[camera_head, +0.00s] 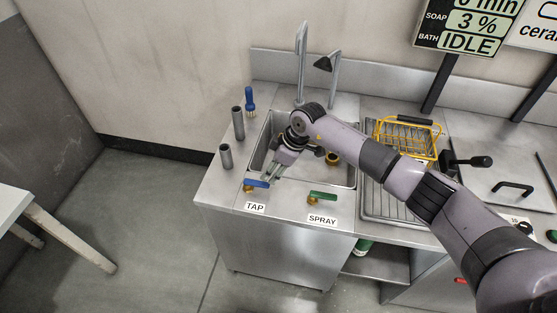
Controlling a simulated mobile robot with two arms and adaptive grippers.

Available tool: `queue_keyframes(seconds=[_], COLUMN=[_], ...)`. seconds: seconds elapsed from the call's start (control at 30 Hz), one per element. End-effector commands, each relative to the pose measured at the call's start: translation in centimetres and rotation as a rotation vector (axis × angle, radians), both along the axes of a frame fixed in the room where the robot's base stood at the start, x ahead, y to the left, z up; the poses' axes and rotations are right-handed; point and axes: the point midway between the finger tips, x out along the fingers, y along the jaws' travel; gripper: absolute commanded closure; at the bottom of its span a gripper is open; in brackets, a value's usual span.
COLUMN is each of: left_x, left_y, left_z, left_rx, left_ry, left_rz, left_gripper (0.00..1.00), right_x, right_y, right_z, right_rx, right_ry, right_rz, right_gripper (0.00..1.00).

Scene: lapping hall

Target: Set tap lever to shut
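The tap lever (256,184) is a blue handle on a brass valve at the front rim of the steel sink, above the TAP label (255,207). The handle lies roughly left to right in the picture. My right gripper (273,176) points down over the front left part of the sink basin, its fingertips close to the right end of the blue handle. Whether they touch it, and how far the fingers are apart, is too small to tell. My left gripper is not in view.
A green spray lever (323,196) sits right of the tap lever, above the SPRAY label (322,219). Two grey tubes (238,123) and a blue brush (250,102) stand left of the basin. A yellow wire basket (406,136) is at the right, partly behind my arm.

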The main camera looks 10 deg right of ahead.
Motion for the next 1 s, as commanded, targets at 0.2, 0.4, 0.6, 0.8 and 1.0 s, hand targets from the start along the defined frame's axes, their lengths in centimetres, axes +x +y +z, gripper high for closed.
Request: queue_keyframes(seconds=[0.2, 0.4, 0.6, 0.8, 1.0], left_x=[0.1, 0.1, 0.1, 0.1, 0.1], left_y=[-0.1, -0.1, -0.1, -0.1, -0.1], left_z=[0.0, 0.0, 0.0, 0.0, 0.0], left_rx=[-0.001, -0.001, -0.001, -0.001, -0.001], left_ry=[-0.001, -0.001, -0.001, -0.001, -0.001], left_rz=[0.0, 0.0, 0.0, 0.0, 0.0], left_gripper=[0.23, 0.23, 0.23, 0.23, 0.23], right_x=[-0.5, -0.7, -0.7, -0.7, -1.4], right_y=[-1.3, -1.7, -1.7, -1.7, 0.3], right_z=[3.4, 4.5, 4.5, 4.5, 4.5], right_rx=[0.0, 0.0, 0.0, 0.0, 0.069], right_ry=[-0.002, -0.001, -0.001, 0.0, -0.019], right_rz=[0.001, 0.001, 0.0, 0.001, 0.045], right_gripper=[0.62, 0.62, 0.62, 0.62, 0.62])
